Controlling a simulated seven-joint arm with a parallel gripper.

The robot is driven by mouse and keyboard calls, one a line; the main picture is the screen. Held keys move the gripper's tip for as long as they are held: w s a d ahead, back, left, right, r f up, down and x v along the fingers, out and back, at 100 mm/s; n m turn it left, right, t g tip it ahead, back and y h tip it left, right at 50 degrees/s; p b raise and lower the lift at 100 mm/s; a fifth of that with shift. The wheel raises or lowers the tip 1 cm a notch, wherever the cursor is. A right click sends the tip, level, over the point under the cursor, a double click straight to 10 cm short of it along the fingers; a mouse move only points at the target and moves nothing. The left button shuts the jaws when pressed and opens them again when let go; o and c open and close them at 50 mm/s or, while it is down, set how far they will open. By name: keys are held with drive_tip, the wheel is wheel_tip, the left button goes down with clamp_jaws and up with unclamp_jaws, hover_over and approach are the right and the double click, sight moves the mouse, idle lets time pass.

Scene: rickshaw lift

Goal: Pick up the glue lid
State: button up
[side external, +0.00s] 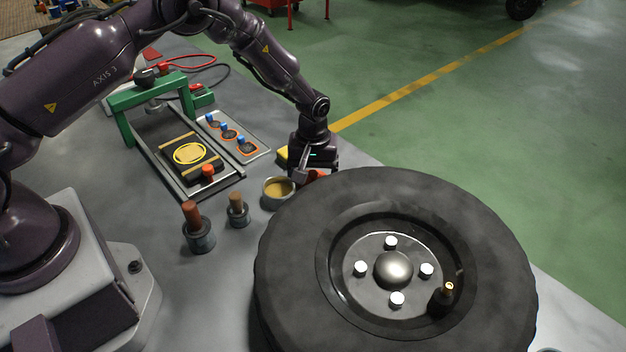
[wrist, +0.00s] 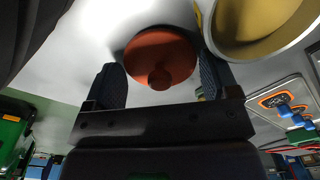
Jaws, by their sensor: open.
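The glue lid, an orange-red disc with a round knob, lies on the grey bench; in the wrist view the lid (wrist: 160,57) sits between my two fingers. In the side view only part of the lid (side external: 315,176) shows, between my gripper (side external: 305,172) and the tyre. My gripper is open, pointing down, with one finger on each side of the lid in the wrist view (wrist: 160,75). I cannot tell whether either finger touches it. The open glue tin (side external: 278,193) with tan contents stands beside the lid and shows at the wrist view's upper right (wrist: 258,22).
A large black tyre (side external: 290,265) lies close by on the right. Two small pots with brushes or handles (side external: 199,236) (side external: 238,212) stand left of the tin. A green-framed press (side external: 122,118) and a tray with blue-knobbed parts (side external: 233,138) stand behind. A yellow block (side external: 282,154) is beside my gripper.

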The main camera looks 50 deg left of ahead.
sight(311, 173)
drive_tip(key=c, duration=0.5)
drive_tip(key=shift+c, duration=0.2)
drive_tip(key=shift+r, duration=0.1)
drive_tip(key=shift+r, duration=0.25)
drive_tip(key=r, duration=0.3)
drive_tip(key=shift+s+r, duration=0.15)
drive_tip(key=shift+s, duration=0.15)
drive_tip(key=s+r, duration=0.4)
drive_tip(key=r, duration=0.1)
drive_tip(key=shift+s+r, duration=0.1)
drive_tip(key=shift+s, duration=0.05)
drive_tip(key=s+r, duration=0.3)
drive_tip(key=s, duration=0.6)
drive_tip(key=shift+n, duration=0.8)
drive_tip(key=shift+w+a+f, duration=0.2)
drive_tip(key=shift+w+f, duration=0.75)
drive_tip(key=shift+f, duration=0.4)
drive_tip(key=shift+w+a+f, duration=0.2)
drive_tip(key=shift+w+f, duration=0.75)
drive_tip(key=shift+f, duration=0.4)
drive_tip(key=shift+w+a+f, duration=0.2)
drive_tip(key=shift+w+f, duration=0.75)
drive_tip(key=shift+f, duration=0.4)
